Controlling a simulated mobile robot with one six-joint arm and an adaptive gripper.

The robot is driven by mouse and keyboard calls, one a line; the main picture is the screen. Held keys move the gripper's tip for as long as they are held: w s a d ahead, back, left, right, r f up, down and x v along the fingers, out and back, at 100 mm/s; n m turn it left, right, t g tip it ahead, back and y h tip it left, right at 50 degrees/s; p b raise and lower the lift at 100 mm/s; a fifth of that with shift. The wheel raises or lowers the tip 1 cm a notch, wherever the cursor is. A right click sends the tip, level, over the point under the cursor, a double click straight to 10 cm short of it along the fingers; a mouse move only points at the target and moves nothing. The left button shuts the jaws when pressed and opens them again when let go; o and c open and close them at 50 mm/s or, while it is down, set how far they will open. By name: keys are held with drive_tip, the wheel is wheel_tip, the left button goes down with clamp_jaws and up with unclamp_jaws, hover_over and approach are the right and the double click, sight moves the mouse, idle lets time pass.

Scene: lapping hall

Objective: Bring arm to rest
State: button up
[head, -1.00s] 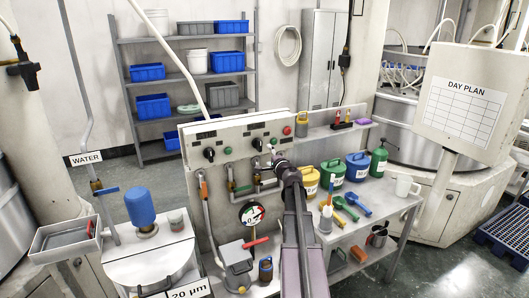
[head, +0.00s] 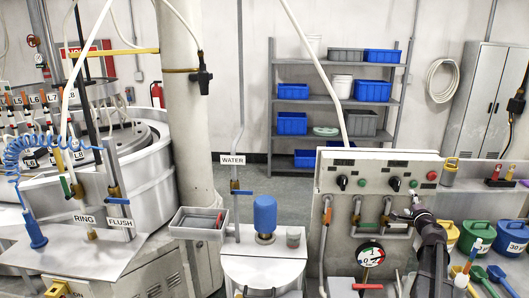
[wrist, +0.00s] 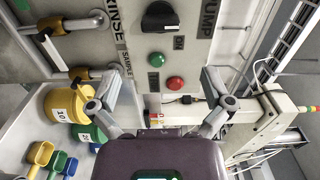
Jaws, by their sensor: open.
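My arm (head: 433,262) reaches up from the bottom right in the head view. My gripper (head: 408,216) is at its end, in front of the control panel (head: 335,207), over the pipes and below the knobs; the gap to the panel is hard to judge. In the wrist view my gripper (wrist: 161,88) has its two fingers spread wide with nothing between them. Past the fingers are the panel's red button (wrist: 175,83), green button (wrist: 176,56) and black knob (wrist: 160,18).
Yellow (head: 446,236), green (head: 478,237) and blue (head: 512,236) containers stand right of my arm, with scoops in front. A pressure gauge (head: 371,256) is left of it. A drum with a blue cylinder (head: 265,215) and a grey tray (head: 198,222) stand further left.

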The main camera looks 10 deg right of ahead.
drive_tip(key=a+f+n+g+y, duration=0.2)
drive_tip(key=a+f+n+y, duration=0.15)
drive_tip(key=a, duration=0.65)
drive_tip(key=a+f+n+g+y, duration=0.25)
drive_tip(key=a+n, duration=0.25)
drive_tip(key=a, duration=0.6)
drive_tip(key=a+f+n+g+y, duration=0.2)
drive_tip(key=a+f+n+y, duration=0.15)
drive_tip(key=a, duration=0.65)
drive_tip(key=s+a+f+n+g+h+b, duration=0.1)
drive_tip(key=s+a+f+n+g, duration=0.5)
drive_tip(key=a, duration=0.7)
drive_tip(key=s+a+f+n+g+h, duration=0.1)
drive_tip(key=s+a+f+g+h, duration=0.1)
drive_tip(key=s, duration=0.4)
drive_tip(key=s+a+f+n+g+h, duration=0.1)
drive_tip(key=s+a+f+g+h, duration=0.1)
drive_tip(key=s, duration=0.4)
drive_tip(key=shift+s+a+f+g, duration=0.25)
drive_tip(key=shift+s+f+g, duration=0.05)
drive_tip(key=shift+g, duration=0.25)
drive_tip(key=shift+h, duration=0.25)
